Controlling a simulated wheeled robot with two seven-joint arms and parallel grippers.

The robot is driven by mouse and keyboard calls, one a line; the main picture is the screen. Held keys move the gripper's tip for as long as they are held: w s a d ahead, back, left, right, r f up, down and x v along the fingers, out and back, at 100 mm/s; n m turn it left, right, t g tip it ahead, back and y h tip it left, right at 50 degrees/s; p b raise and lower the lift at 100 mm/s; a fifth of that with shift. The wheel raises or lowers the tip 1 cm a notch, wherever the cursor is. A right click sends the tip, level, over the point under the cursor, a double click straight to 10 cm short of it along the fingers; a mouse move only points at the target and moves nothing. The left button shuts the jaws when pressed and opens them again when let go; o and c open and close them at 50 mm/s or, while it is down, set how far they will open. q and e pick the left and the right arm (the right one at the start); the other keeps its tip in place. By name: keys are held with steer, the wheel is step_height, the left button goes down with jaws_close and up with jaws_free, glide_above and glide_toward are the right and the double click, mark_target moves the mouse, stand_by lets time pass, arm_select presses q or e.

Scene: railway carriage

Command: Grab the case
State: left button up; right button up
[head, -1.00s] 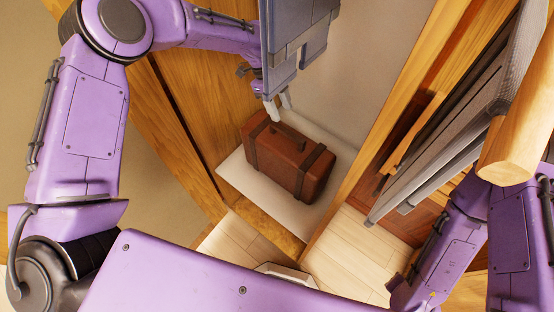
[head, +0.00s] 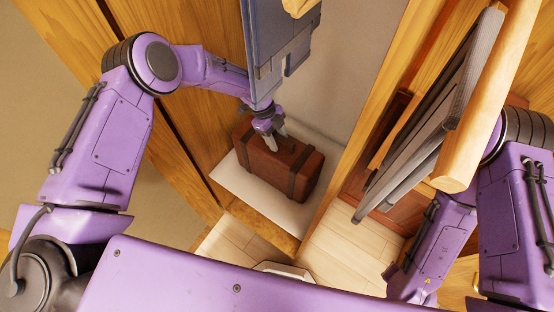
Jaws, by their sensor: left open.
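The case (head: 290,168) is a brown suitcase with darker straps. It stands on a white surface inside a narrow wooden compartment in the middle of the head view. My left gripper (head: 274,143) is open, with its fingers at the top of the case near its handle. The fingers hide the handle's area, and I cannot tell whether they touch the case. My right arm shows at the lower right, but its gripper is not in view.
A grey-blue panel (head: 262,50) hangs beside my left wrist. A wooden rail (head: 490,110) and grey slats (head: 425,130) stand to the right. Wooden walls bound the compartment on both sides. Pale floorboards (head: 345,245) lie in front.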

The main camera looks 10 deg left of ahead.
arm_select(q)
jaws_close()
stand_by(1.3)
steer(key=shift+w+r, duration=0.1)
